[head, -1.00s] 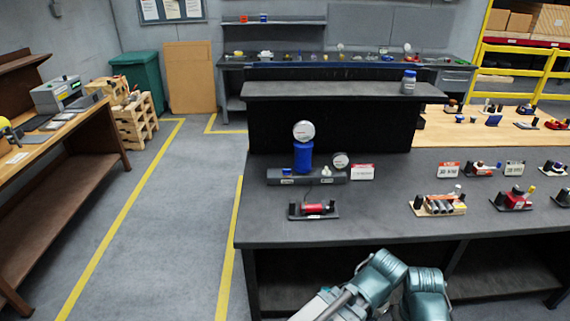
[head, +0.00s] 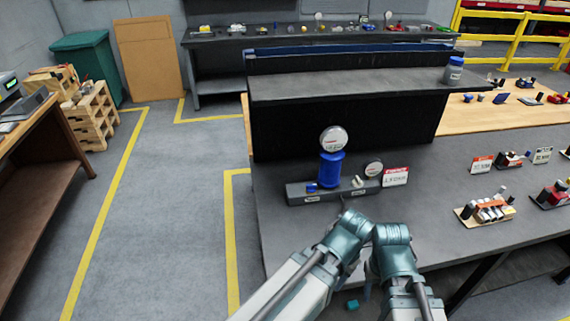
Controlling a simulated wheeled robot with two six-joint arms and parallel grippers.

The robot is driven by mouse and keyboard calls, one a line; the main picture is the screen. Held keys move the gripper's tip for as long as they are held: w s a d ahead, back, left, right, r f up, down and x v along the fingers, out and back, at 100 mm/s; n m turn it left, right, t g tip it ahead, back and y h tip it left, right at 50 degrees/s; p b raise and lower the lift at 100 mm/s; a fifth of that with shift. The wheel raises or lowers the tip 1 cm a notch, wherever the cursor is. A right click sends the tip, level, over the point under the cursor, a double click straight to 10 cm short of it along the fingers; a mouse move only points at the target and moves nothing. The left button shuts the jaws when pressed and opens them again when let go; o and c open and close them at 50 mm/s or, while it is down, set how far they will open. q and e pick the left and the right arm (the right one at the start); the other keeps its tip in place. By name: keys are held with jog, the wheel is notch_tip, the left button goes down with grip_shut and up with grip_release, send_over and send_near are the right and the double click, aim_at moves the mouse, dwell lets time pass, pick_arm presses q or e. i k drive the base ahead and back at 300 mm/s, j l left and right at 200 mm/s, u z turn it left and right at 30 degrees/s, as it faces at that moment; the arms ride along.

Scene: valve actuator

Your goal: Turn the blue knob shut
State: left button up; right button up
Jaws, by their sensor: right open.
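A dark actuator unit (head: 333,193) stands on the grey bench. A small blue knob (head: 311,187) sits on its left end. A tall blue cylinder (head: 331,169) rises from it, with a round white gauge (head: 333,140) on top. A smaller gauge (head: 374,169) and a small white fitting (head: 357,181) sit toward its right. My right gripper (head: 360,294) shows only as small parts low in the head view, partly hidden by my arm. It is open, below and in front of the unit, apart from the knob. My left gripper is not in view.
A red-and-white card (head: 396,177) stands right of the unit. A raised dark shelf (head: 350,84) with a grey jar (head: 453,70) is behind. Other part sets, including one on a wooden board (head: 486,212), lie to the right. The floor left of the bench is clear.

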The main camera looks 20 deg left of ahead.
aim_at(311, 188)
jog(key=i+j, duration=0.1)
jog(key=j, duration=0.25)
jog(key=i+j, duration=0.1)
jog(key=j, duration=0.2)
jog(key=i+j, duration=0.15)
jog(key=j, duration=0.2)
jog(key=i+j, duration=0.1)
jog(key=j, duration=0.25)
